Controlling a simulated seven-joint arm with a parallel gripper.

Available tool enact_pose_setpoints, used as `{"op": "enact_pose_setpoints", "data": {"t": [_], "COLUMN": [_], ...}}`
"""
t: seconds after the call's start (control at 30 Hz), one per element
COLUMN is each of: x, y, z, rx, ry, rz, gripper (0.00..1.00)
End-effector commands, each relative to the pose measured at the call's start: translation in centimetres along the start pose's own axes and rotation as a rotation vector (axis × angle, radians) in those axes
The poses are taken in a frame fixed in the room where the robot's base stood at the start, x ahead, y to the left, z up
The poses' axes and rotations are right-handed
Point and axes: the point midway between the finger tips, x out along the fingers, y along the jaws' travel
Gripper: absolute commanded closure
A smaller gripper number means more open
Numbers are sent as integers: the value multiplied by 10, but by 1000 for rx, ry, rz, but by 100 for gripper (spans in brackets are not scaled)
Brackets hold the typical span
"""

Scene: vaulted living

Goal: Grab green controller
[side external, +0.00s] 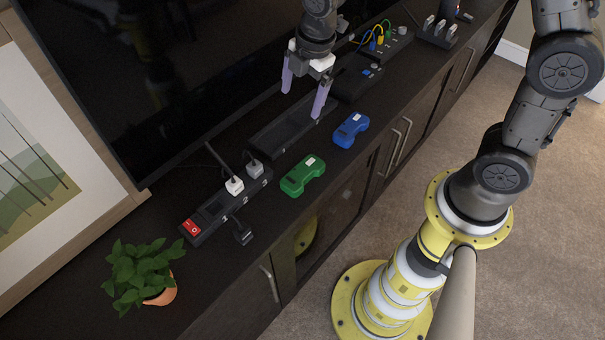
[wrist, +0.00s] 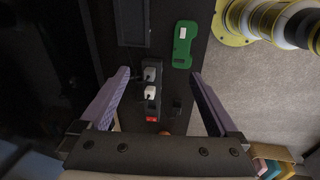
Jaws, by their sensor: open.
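The green controller (side external: 302,176) lies flat on the dark cabinet top near its front edge, in the middle of the side view. In the wrist view the green controller (wrist: 183,45) is at the upper middle, beyond the fingertips. My gripper (side external: 303,100) is open and empty above the cabinet, up and to the right of the green controller in the side view. Its two purple fingers are wide apart in the wrist view (wrist: 160,72). Nothing is between the fingers and the green controller is apart from them.
A blue controller (side external: 351,130) lies right of the green one. A power strip (side external: 222,208) with white plugs and a red switch is to the left. A potted plant (side external: 140,275) stands at the near left. A dark screen (side external: 160,70) rises behind. Other devices (side external: 388,38) sit farther right.

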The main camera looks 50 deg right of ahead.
Motion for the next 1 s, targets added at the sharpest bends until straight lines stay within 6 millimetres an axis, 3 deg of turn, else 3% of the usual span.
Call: {"op": "enact_pose_setpoints", "data": {"t": [0.03,0.1,0.2,0.43,0.8,1.0], "x": [23,46,68,93,154,166], "y": [-4,-10,-20,-33,-44,-46], "z": [-4,-7,-10,-12,-9,-9], "rx": [-17,-27,-39,-49,-47,-47], "ry": [-8,-16,-26,-34,-34,-33], "rz": [-49,-100,-156,-196,-194,-191], "gripper": [4,4,4,4,4,4]}}
